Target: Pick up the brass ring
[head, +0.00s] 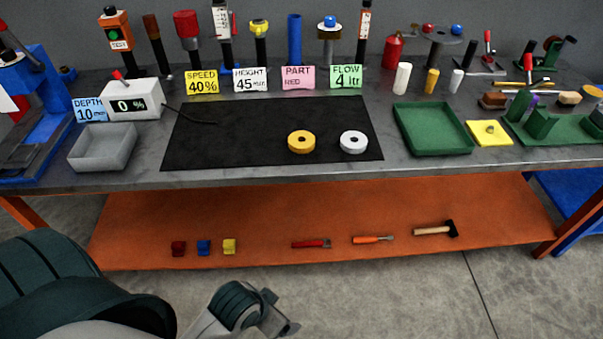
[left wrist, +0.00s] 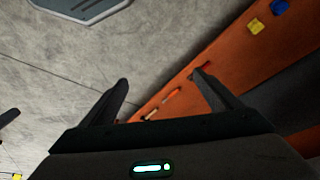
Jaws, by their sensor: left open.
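The brass ring (head: 301,141) is a yellow-gold ring with a dark centre hole, lying flat on the black mat (head: 225,135) on the bench top. A similar silver-white ring (head: 353,141) lies just right of it. My left gripper (left wrist: 162,88) is open, with nothing between its two dark fingers in the left wrist view. In the head view my left arm comes in at the bottom, low in front of the bench and well away from the brass ring. The brass ring is not seen in the left wrist view.
A grey tray (head: 79,157) stands left of the mat and a green tray (head: 471,142) right of it. Label cards and upright tools line the back. The bench's front edge and an orange lower shelf (head: 350,205), with blocks and hand tools, lie nearer me.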

